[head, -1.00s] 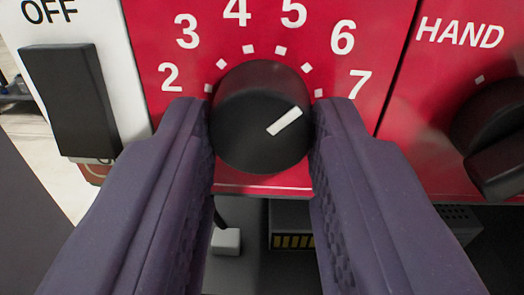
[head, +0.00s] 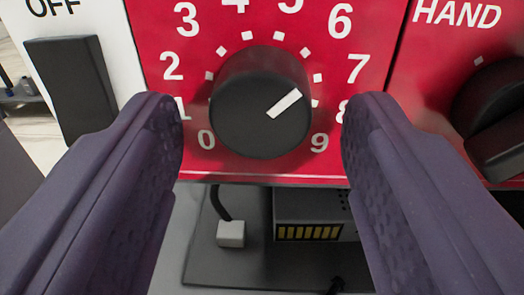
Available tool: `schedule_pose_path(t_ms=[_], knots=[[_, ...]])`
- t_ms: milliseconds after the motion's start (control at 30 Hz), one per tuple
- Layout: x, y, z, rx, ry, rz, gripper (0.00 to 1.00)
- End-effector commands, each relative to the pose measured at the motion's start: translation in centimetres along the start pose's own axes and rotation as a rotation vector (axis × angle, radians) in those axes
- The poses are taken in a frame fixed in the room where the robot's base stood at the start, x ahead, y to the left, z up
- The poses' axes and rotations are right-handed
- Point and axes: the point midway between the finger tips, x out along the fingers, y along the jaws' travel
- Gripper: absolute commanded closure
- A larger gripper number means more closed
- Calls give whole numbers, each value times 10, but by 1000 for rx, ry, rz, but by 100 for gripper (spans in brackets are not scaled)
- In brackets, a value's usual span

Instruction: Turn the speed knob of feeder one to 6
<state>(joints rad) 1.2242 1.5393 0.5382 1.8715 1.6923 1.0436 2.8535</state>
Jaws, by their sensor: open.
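The speed knob (head: 262,108) is a round black knob with a white pointer line, on a red panel (head: 365,20) marked 0 to 9. The pointer slants up and right, in line with the tick by the 6 (head: 340,21). My gripper (head: 262,122) is open, with one dark purple finger on each side of the knob. Clear gaps show between both fingers and the knob, and nothing is held.
A black rocker switch (head: 70,88) under "OFF" stands on a white panel to the left. Another black knob (head: 492,115) under "HAND" is at the right. Below the panel are a grey connector with a cable (head: 231,233) and a dark box with gold contacts (head: 308,233).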

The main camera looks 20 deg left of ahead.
Motion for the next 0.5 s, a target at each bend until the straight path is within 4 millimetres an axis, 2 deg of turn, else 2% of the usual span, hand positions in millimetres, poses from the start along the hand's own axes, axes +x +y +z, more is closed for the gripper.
schedule_pose_path(t_ms=[300, 500], knots=[[-54, 1, 0, 1, -3, 2, 40], [-74, 0, 1, 0, -2, 0, 40]])
